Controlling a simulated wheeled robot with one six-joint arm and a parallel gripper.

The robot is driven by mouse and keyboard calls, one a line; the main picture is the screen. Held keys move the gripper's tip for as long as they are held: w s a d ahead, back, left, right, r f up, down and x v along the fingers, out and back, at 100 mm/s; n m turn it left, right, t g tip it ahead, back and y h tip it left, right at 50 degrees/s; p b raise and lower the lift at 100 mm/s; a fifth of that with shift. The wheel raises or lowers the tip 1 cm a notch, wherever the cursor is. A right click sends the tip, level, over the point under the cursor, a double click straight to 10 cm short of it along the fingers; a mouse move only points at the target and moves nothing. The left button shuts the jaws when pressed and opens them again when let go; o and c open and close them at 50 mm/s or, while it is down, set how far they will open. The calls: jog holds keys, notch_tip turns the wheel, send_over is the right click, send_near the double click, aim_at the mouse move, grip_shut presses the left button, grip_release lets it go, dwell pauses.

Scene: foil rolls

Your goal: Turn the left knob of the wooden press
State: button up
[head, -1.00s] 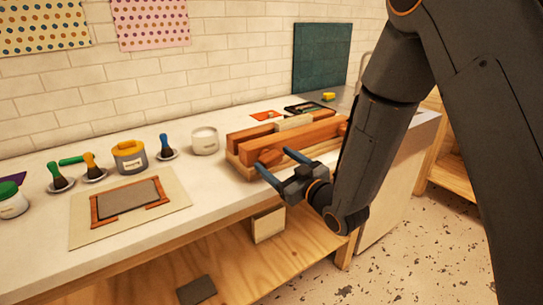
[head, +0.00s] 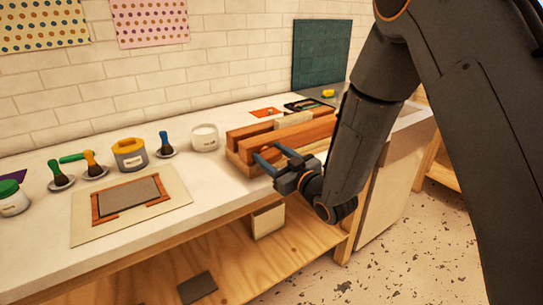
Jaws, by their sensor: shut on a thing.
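The wooden press (head: 300,133) sits on the white counter, with long orange-brown beams and a paler block on top. Its left knob, on the front face near the left end, is mostly hidden by the fingers. My gripper (head: 269,154) reaches in from the front right with its two blue-grey fingers on either side of that knob, shut on it. How far the knob is turned cannot be told. My forearm hides the right end of the press, including any knob there.
A white jar (head: 205,138) stands just left of the press. A framed screen on a board (head: 128,198), a yellow-banded tub (head: 129,154) and several brushes on small dishes are further left. An open wooden shelf (head: 255,262) runs below the counter.

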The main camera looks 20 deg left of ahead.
jog(key=m, duration=0.3)
jog(key=shift+w+d+b, duration=0.15)
jog(key=shift+b, duration=0.25)
jog(key=o, duration=1.1)
jog(key=shift+c, duration=0.2)
jog(key=b+v, duration=0.1)
jog(key=v, duration=0.7)
jog(key=shift+b, duration=0.4)
